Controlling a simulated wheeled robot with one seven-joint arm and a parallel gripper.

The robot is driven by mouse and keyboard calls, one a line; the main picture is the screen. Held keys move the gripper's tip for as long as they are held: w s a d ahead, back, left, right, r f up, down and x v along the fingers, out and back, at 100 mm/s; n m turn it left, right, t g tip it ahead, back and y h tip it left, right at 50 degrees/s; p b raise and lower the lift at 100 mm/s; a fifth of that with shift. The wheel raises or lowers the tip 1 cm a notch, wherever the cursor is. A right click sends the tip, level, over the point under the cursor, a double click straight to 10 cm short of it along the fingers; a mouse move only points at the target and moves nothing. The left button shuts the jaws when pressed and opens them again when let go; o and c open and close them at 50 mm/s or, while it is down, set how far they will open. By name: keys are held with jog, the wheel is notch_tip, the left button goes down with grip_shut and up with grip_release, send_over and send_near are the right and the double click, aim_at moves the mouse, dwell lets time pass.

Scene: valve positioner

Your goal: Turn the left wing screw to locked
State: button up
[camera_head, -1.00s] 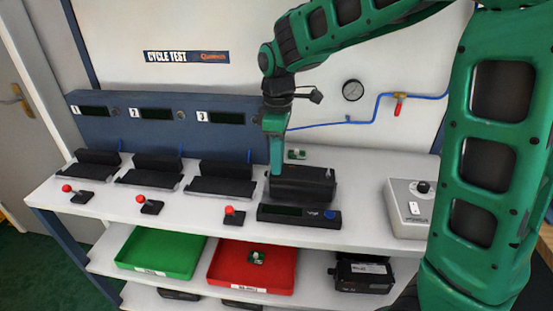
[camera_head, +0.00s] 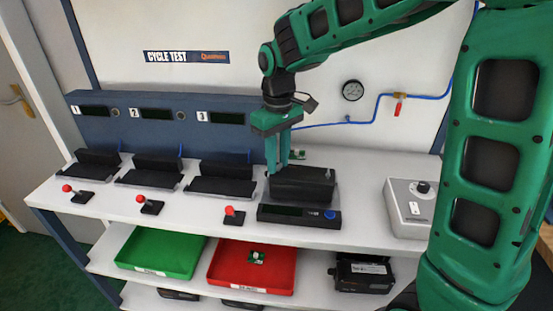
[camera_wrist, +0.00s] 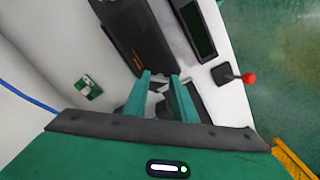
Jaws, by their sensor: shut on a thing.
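The black positioner box (camera_head: 302,184) sits on the white bench behind a display unit (camera_head: 298,214). My gripper (camera_head: 278,170) points down at the box's left end. In the wrist view, the two green fingers (camera_wrist: 161,78) are close together over the end of the box (camera_wrist: 138,40). They are shut on a small pale part between them, which I take to be the left wing screw (camera_wrist: 161,86). The fingers hide most of it, so its angle and any locked mark cannot be read. The right end of the box is clear of the gripper.
Three black cradles (camera_head: 222,180) stand to the left, with red-knobbed levers (camera_head: 230,215) in front. A grey control box (camera_head: 409,208) stands to the right. A small green circuit board (camera_wrist: 88,88) lies behind the box. Green (camera_head: 160,252) and red (camera_head: 228,275) trays sit below.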

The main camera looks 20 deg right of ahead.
jog(key=m, duration=0.5)
jog(key=shift+m, duration=2.5)
jog(key=o, duration=1.1)
jog(key=shift+c, duration=0.2)
jog(key=shift+r, duration=0.15)
notch_tip(320, 180, up, 10)
jog(key=shift+r, duration=0.25)
jog(key=shift+w, duration=0.1)
